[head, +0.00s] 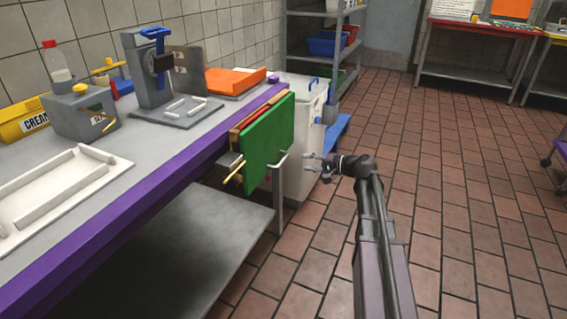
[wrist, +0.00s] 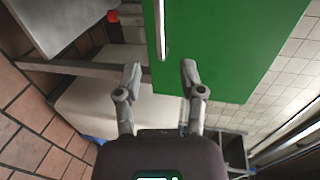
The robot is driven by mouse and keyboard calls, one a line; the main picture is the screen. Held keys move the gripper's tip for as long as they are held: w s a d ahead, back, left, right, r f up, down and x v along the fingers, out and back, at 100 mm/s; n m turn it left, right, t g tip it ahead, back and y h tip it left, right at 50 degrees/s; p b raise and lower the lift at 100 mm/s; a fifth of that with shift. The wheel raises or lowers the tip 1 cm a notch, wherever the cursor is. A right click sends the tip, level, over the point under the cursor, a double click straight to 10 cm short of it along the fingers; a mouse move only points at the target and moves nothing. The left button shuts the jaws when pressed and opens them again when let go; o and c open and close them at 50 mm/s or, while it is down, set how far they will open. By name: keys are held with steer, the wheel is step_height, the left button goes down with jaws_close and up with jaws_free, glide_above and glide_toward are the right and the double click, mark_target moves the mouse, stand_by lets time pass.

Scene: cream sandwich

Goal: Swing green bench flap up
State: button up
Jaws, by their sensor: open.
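The green bench flap (head: 269,143) hangs down at the front edge of the purple-edged bench. A light bar handle (head: 281,160) stands out from its lower right part. In the wrist view the green flap (wrist: 235,45) fills the upper right, and the pale handle (wrist: 162,30) runs down its left side. My gripper (head: 309,159) is to the right of the flap, pointing left towards the handle. In the wrist view my gripper (wrist: 160,72) is open, its two fingers apart, with the handle's lower end seen ahead between them. I see no contact with the handle.
The bench (head: 150,185) runs along the left with a white tray (head: 90,155) and a grey press (head: 150,75) on it. A white bin (head: 305,100) stands behind the flap. The tiled floor (head: 460,200) on the right is clear.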

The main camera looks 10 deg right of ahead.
mark_target(283, 159)
steer(key=b+x, duration=0.1)
steer(key=x, duration=0.8)
steer(key=shift+w+a+b, duration=0.2)
steer(key=shift+a+b, duration=0.1)
steer(key=shift+b, duration=0.1)
jaws_close()
steer(key=shift+d, duration=0.2)
steer(key=shift+a, duration=0.2)
